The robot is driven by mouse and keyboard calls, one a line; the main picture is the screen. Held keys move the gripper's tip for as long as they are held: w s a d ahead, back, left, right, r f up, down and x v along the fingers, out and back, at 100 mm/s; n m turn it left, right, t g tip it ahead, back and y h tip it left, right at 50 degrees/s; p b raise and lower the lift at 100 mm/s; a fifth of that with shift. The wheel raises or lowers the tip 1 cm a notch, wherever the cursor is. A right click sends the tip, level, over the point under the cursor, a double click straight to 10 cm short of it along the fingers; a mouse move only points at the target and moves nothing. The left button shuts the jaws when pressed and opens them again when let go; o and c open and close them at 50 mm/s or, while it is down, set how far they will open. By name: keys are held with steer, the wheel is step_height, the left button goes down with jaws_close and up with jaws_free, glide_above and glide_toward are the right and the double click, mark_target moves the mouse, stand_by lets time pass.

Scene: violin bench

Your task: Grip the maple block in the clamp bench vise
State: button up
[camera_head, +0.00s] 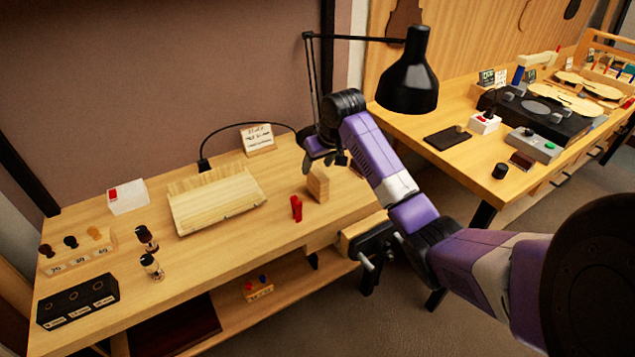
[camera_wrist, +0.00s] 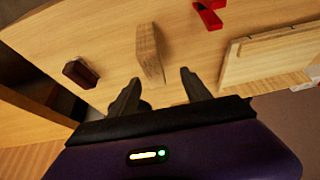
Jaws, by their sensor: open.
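The maple block (camera_head: 318,185) is a pale wooden block standing upright on the bench top, right of the middle. In the wrist view the maple block (camera_wrist: 150,52) lies ahead of and roughly between my two fingers. My gripper (camera_head: 324,157) is open and empty, just above and behind the block in the head view. It also shows in the wrist view (camera_wrist: 158,86), with its fingers spread and apart from the block. The clamp bench vise (camera_head: 372,243) is at the bench's front right edge, partly hidden by my arm; its jaw gap cannot be made out.
A red clamp-like piece (camera_head: 296,208) stands left of the block. A shallow wooden tray (camera_head: 218,200) is farther left. A dark brown block (camera_wrist: 80,73) lies on the other side. A black lamp (camera_head: 408,85) hangs near my arm. Bench front between bottles and red piece is clear.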

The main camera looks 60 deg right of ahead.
mark_target(319, 173)
steer(key=shift+s+d, duration=0.3)
steer(key=shift+s, duration=0.15)
steer(key=shift+s+f+g, duration=0.1)
steer(key=shift+f+g, duration=0.15)
steer(key=shift+g, duration=0.05)
steer(key=shift+p+x, duration=0.45)
steer(key=shift+x, duration=3.15)
steer(key=shift+a, duration=0.1)
jaws_close()
